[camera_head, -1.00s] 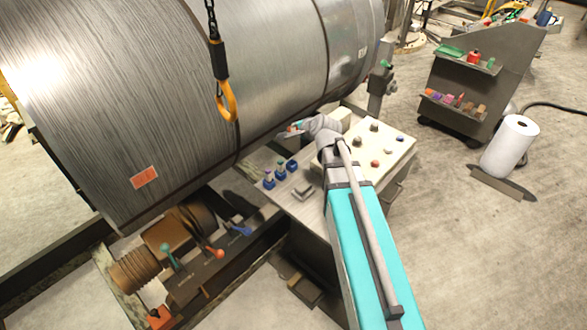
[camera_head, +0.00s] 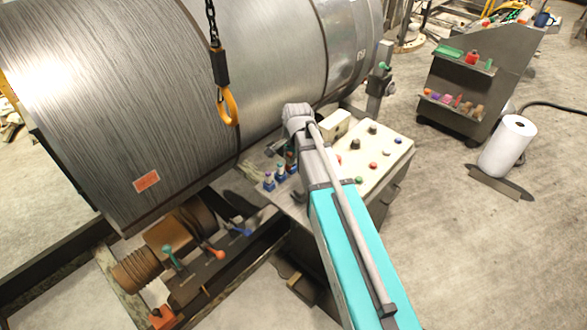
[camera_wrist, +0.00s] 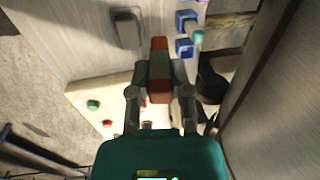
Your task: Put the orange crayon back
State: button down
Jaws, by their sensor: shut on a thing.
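My gripper (camera_wrist: 160,76) is shut on the orange crayon (camera_wrist: 158,52), which looks orange-red with a darker lower part in the wrist view. The crayon's far end points up the picture, apart from the blue holders. A row of small blue holders (camera_head: 269,183) stands on the grey table top. In the wrist view one blue holder (camera_wrist: 185,48) is just right of the crayon and looks empty. In the head view my arm partly hides the gripper and the crayon.
A cream button panel (camera_head: 383,150) stands right of my arm, close below the gripper in the wrist view. A grey block (camera_wrist: 127,28) lies left of the crayon. The large metal drum (camera_head: 130,100) and a hanging yellow hook (camera_head: 228,106) are close behind and left.

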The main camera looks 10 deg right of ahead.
jog(key=shift+s+d+r+g+h, duration=0.1)
jog(key=shift+s+g+h, duration=0.4)
jog(key=shift+s+g, duration=0.3)
jog(key=shift+w, duration=0.1)
jog(key=w+d+f+b, duration=0.2)
jog(key=w+f+b, duration=0.6)
jog(key=w, duration=0.5)
jog(key=shift+d+f+b, duration=0.15)
jog(key=shift+f+b, duration=0.25)
jog(key=shift+f, duration=0.15)
jog(key=shift+w+f+b, duration=0.35)
jog(key=shift+f+b, duration=0.15)
jog(key=shift+b, duration=0.05)
jog(key=shift+f+b, duration=1.45)
